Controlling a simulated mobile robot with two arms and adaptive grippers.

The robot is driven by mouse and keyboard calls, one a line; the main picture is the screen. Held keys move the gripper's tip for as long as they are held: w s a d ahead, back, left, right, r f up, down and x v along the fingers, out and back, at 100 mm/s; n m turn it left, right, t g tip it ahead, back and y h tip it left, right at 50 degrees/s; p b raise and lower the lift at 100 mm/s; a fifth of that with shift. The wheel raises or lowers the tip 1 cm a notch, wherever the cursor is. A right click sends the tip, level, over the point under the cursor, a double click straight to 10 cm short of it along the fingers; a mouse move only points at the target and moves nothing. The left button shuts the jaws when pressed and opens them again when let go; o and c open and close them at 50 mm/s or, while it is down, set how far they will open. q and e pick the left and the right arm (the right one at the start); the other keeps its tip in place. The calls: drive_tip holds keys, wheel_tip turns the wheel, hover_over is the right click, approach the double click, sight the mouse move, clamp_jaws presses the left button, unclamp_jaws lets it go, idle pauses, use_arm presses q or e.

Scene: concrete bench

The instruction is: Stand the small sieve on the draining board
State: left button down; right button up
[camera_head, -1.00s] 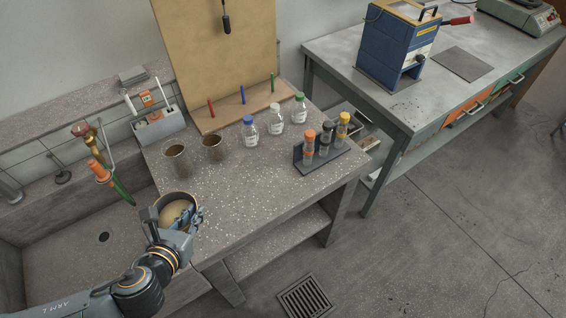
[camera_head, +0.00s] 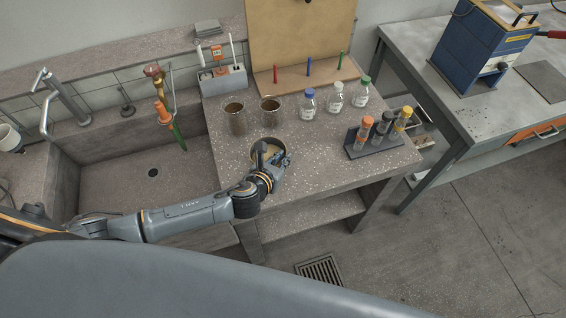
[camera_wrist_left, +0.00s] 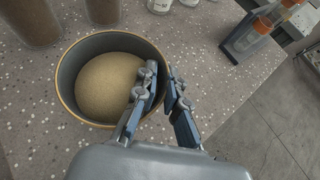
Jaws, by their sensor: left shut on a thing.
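The small sieve (camera_head: 270,146) is a round grey pan with a brass-coloured rim and a tan, domed inside. My left gripper (camera_head: 279,158) is shut on its wall, and the sieve is over the front part of the speckled draining board (camera_head: 325,172), right of the sink. In the left wrist view the sieve (camera_wrist_left: 72,72) looks upright, and the gripper (camera_wrist_left: 161,82) has one finger inside and one outside its near right wall. Whether its base touches the board is hidden. My right gripper does not show.
Several capped glass bottles (camera_head: 335,98) and a tube rack (camera_head: 374,150) stand to the right. The sink (camera_head: 150,195) lies left. Board space between sieve and rack is clear.

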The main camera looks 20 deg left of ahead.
use_arm(q)
wheel_tip(320, 180, down, 4)
drive_tip(key=shift+w+d+r, duration=0.1)
drive_tip(key=shift+w+r, duration=0.05)
drive_tip(key=shift+r, duration=0.1)
drive_tip(key=c, duration=1.4)
unclamp_jaws()
drive_tip(key=b+v, duration=0.1)
drive_tip(key=v, duration=1.1)
